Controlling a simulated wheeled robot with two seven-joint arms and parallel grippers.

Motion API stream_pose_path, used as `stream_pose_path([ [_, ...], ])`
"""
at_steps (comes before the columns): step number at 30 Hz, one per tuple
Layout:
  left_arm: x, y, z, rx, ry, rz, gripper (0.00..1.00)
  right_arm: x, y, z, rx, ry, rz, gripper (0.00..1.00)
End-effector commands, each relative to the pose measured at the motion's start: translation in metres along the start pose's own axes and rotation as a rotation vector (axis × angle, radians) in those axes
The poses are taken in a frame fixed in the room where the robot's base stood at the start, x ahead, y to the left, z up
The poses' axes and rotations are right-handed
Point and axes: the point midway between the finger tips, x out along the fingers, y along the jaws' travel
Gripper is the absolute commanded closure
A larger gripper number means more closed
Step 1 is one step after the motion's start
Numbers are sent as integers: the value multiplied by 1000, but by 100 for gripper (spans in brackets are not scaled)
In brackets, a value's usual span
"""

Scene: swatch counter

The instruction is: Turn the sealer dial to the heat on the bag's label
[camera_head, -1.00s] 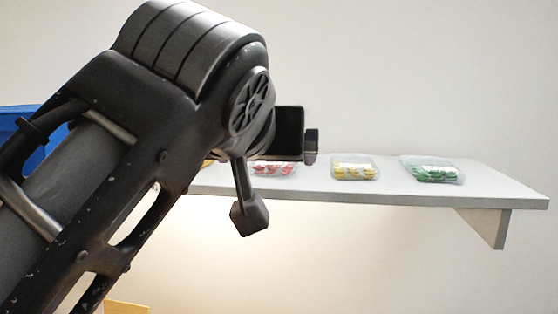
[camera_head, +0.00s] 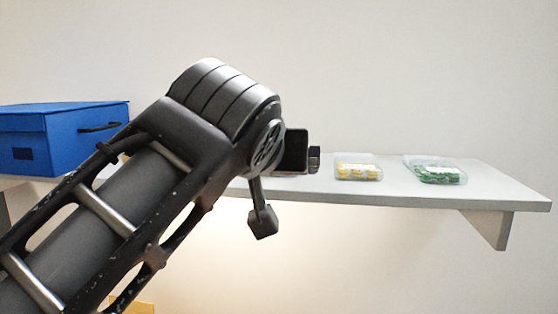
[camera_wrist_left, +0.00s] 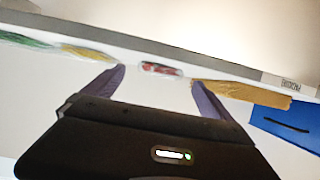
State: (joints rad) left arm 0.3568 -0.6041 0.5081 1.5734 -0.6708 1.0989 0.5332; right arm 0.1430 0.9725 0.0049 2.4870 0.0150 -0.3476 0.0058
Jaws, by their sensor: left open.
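My left gripper (camera_wrist_left: 158,79) is open and empty in the left wrist view, its two dark fingers apart. A clear pack with red contents (camera_wrist_left: 161,69) shows beyond and between the fingertips, apart from them. A pack with yellow contents (camera_head: 357,168) and one with green contents (camera_head: 436,171) lie on the shelf in the head view. They also show at the upper left of the wrist view. I cannot read any label. No sealer or dial can be made out. In the head view my left arm hides the red pack and its own fingers. My right gripper is not in view.
A white wall shelf (camera_head: 400,190) carries the packs. A blue lidded box (camera_head: 75,136) stands at its left, and a brown flat item (camera_wrist_left: 240,93) lies beside the box in the wrist view. A yellowish object (camera_head: 132,305) shows low down. The shelf's right end is clear.

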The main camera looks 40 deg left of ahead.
Motion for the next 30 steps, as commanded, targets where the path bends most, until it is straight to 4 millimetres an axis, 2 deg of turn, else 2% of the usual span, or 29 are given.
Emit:
stream_pose_path([
  [3,17,0,-1,1,-2,-1,4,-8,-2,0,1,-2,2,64],
  [6,25,0,0,1,-1,0,4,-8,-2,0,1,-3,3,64],
  [24,26,0,0,0,1,0,4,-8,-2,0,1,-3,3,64],
  [30,26,0,0,0,1,0,19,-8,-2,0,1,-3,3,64],
])
